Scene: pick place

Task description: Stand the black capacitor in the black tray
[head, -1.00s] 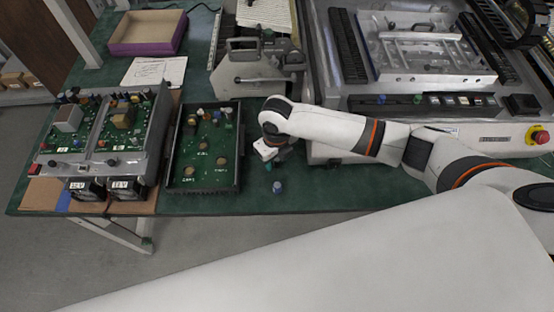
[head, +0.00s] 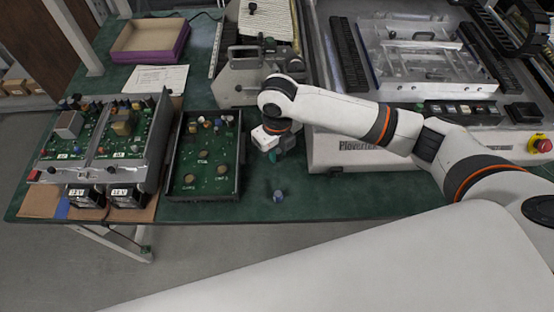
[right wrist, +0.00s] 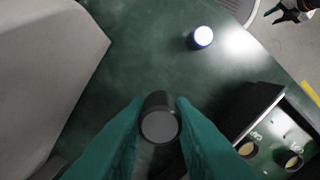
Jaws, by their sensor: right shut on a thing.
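My right gripper (head: 275,155) is above the green table, just right of the black tray (head: 238,192). In the right wrist view its teal fingers (right wrist: 160,122) are shut on the black capacitor (right wrist: 160,126), a dark cylinder with a grey end face. The capacitor is hard to make out in the head view. The tray holds a green board with several round tan pads, and small parts at its far end; its edge shows at the lower right of the right wrist view (right wrist: 238,112). My left gripper (right wrist: 290,12) seems to show small at the top right there.
A small blue capacitor (head: 278,196) stands on the table near the front edge. A grey chassis with green boards (head: 150,150) is left of the tray. A grey machine (head: 250,75) stands behind my gripper, and a large machine (head: 335,150) to the right.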

